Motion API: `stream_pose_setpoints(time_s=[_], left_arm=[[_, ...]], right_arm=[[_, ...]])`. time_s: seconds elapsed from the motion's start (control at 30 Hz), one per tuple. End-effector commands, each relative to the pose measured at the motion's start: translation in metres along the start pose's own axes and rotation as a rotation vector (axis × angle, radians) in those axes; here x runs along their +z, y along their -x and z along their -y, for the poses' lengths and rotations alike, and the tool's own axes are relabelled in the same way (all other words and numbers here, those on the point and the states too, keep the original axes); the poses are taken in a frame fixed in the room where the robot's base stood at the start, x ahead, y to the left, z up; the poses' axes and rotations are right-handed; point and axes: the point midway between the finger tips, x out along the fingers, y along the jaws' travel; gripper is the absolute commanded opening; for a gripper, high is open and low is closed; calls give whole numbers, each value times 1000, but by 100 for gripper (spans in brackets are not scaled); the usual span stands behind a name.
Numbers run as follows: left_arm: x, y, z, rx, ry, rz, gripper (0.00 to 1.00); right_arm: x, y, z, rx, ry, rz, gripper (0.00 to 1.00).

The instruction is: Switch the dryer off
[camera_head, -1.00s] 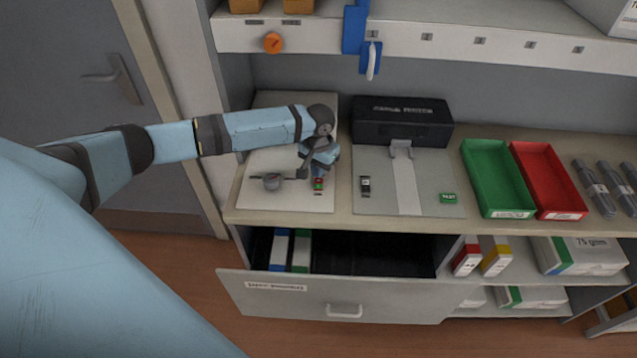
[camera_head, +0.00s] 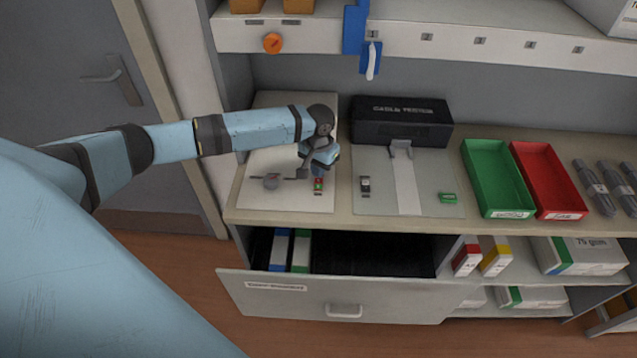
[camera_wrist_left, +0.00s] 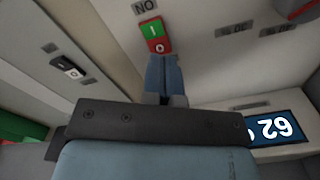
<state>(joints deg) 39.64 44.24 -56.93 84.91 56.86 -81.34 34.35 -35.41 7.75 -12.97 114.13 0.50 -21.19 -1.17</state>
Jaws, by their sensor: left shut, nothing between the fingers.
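A white unit (camera_head: 260,150) with a flat panel stands at the left end of the counter; I take it for the dryer. It carries a two-part switch (camera_head: 318,184), green and red. In the left wrist view the switch (camera_wrist_left: 155,37) shows a green half marked I and a red half marked O. My left gripper (camera_wrist_left: 163,58) is shut and empty, its tips right at the red half; whether they touch it I cannot tell. In the head view my left wrist hides part of the panel. A lit display (camera_wrist_left: 278,130) shows digits upside down. My right gripper is out of view.
A grey knob (camera_head: 271,182) sits on the panel left of the switch. A black-topped machine (camera_head: 402,122) stands to the right, then a green tray (camera_head: 490,170) and a red tray (camera_head: 548,175). An open drawer (camera_head: 300,295) juts out below. A shelf overhangs the counter.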

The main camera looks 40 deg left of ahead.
Motion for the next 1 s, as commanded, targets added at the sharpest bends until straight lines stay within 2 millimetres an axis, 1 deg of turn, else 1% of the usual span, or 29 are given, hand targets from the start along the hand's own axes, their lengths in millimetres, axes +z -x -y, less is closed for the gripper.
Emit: stream_pose_setpoints(time_s=[0.47,1.0], left_arm=[[0,-1,0,0,0,0,0],[0,-9,0,0,0,0,0]], right_arm=[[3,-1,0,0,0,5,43],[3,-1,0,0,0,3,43]])
